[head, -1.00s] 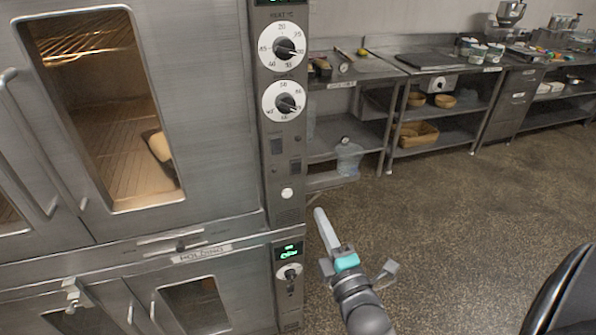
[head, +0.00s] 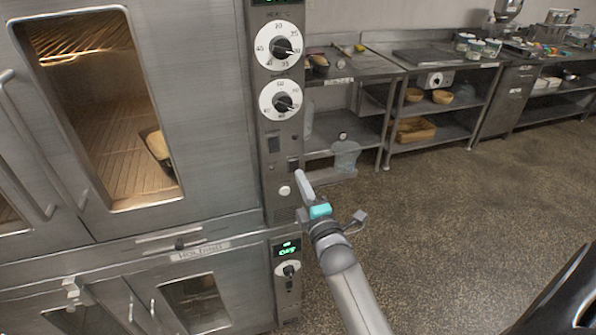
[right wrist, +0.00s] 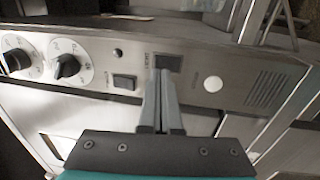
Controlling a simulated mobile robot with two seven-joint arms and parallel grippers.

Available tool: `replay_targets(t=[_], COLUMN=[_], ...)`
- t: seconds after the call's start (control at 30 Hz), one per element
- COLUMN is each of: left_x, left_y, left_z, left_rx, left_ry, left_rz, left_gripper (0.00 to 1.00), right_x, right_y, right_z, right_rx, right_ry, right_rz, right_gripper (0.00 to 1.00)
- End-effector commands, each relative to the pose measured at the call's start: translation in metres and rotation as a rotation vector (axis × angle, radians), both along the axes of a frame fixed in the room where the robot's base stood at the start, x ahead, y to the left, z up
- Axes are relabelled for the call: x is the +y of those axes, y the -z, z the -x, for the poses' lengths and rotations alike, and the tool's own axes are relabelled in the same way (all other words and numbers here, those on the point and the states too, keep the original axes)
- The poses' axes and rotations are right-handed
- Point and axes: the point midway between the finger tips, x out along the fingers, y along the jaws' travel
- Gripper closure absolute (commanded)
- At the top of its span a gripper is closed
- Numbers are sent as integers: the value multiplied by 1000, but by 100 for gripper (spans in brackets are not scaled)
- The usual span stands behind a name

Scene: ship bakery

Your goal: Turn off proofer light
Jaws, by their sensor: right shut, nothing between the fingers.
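The upper proofer cabinet (head: 215,110) has a window with a warm lit interior. Its control panel (head: 256,150) carries two dials, two dark rocker switches and a round white button (head: 284,190). One dark switch (head: 274,144) also shows in the right wrist view (right wrist: 124,82). The other switch (right wrist: 168,63) is right at my right gripper's fingertips in the wrist view. My right gripper (head: 299,173) is shut and empty, its tips close to the panel; I cannot tell whether they touch. My left gripper is not in view.
A lower cabinet with a green display (head: 287,248) is below. Steel shelving with a water jug (head: 345,153) and bowls stands to the right. A dark rounded object (head: 560,300) is at the lower right. The speckled floor between is clear.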

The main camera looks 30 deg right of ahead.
Motion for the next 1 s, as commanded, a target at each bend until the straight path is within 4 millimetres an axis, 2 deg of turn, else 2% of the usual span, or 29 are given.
replay_targets(t=[0.1, 0.3, 0.7, 0.83, 1.0], left_x=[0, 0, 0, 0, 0], left_y=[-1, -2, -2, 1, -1], left_z=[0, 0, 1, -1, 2], left_rx=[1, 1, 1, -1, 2], left_ry=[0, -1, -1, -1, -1], left_rz=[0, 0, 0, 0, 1], left_gripper=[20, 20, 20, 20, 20], right_x=[-4, -7, -7, -9, -10], right_y=[-3, -3, -4, -9, -14], right_z=[-15, -27, -30, -39, -41], right_rx=[-1, 0, 0, -4, -7], right_ry=[0, 0, 0, 0, 0], right_rz=[1, 0, 0, 2, 3], right_gripper=[100, 100, 100, 100, 100])
